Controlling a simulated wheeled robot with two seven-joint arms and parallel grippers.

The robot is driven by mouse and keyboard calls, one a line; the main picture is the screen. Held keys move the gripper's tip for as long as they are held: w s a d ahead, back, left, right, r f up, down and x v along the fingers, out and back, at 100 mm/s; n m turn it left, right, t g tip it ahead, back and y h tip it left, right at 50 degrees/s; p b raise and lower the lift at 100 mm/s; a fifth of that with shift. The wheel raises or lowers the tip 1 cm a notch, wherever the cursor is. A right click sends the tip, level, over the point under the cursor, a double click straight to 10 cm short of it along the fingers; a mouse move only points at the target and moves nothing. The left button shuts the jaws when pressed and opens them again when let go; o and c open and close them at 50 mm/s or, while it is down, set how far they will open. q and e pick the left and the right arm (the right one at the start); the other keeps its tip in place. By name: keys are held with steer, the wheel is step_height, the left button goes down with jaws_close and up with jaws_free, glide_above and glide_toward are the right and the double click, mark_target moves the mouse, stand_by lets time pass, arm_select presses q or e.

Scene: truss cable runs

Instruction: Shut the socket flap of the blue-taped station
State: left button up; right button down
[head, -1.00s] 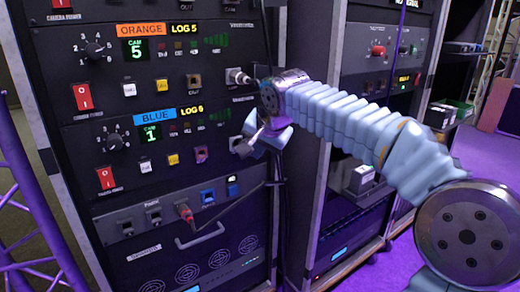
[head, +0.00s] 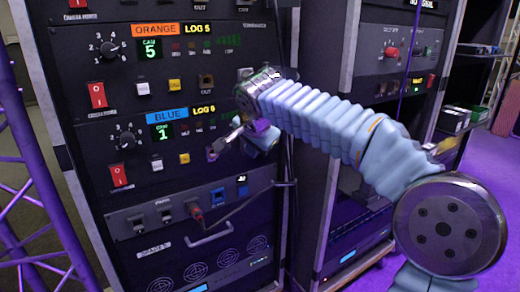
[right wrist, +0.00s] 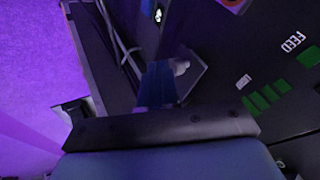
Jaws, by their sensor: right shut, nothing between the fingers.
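The blue-taped station (head: 125,160) is the rack panel under the blue label (head: 167,115), left of centre in the head view. It has a knob, a red switch, a green "1" display and small sockets. My right gripper (head: 222,147) is shut and empty at the right part of this panel, its fingertips close to the socket area. I cannot tell whether it touches anything. The gripper and wrist hide part of the sockets, and I cannot make out the flap clearly in the head view. In the right wrist view a dark tilted plate (right wrist: 196,75) shows beyond the gripper; I cannot tell whether it is the flap.
The similar orange-labelled panel (head: 153,30) is above. Below are a panel with a red plug and cable (head: 195,214) and a handle (head: 208,236). A second rack (head: 385,55) stands to the right. A purple truss (head: 30,190) is at left.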

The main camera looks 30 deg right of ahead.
steer(key=shift+w+a, duration=0.25)
stand_by(0.5)
